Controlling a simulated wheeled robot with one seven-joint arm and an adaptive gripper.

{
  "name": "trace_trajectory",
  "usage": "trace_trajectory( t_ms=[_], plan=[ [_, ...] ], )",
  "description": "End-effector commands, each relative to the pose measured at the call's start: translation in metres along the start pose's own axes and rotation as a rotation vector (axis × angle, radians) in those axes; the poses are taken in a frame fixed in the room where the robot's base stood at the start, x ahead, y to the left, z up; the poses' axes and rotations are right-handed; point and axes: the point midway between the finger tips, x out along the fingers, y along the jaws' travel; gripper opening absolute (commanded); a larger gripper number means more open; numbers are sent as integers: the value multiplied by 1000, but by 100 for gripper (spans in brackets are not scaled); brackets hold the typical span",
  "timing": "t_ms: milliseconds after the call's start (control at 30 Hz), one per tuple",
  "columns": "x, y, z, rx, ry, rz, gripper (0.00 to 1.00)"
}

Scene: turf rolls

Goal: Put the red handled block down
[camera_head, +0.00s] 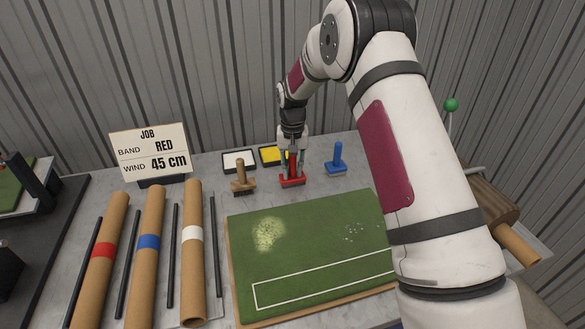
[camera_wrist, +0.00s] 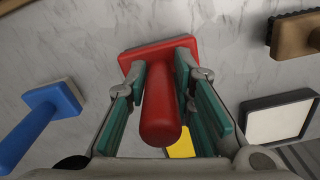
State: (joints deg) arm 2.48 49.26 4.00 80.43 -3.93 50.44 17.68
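The red handled block (camera_head: 292,182) is upright at the back of the table, a wide red base with a handle on top. My gripper (camera_head: 292,158) comes down on it from above. In the wrist view the red handle (camera_wrist: 161,115) stands between the teal pads of my gripper (camera_wrist: 161,68), which close on it near the base. The block's base (camera_wrist: 130,58) shows beyond the fingertips. It is at or barely above the grey table; I cannot tell whether it touches.
A brown handled block (camera_head: 241,180) stands left and a blue one (camera_head: 337,160) right. White (camera_head: 239,160) and yellow (camera_head: 268,153) trays lie behind. The green turf board (camera_head: 310,235) is in front. Banded rolls (camera_head: 147,255) lie left, by a sign (camera_head: 150,150) reading RED, 45 cm.

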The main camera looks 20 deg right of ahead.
Motion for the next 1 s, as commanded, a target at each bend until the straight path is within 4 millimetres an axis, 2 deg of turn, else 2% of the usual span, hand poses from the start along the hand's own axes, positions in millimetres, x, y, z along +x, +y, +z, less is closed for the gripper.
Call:
trace_trajectory(
  t_ms=[333,467,567,800,1000],
  plan=[
    [-1,0,0,0,0,0,39],
    [-9,0,0,0,2,0,39],
    [-23,0,-1,0,4,-1,39],
    [-72,-1,-2,0,4,-2,39],
    [-106,0,-1,0,3,-1,39]
  ],
)
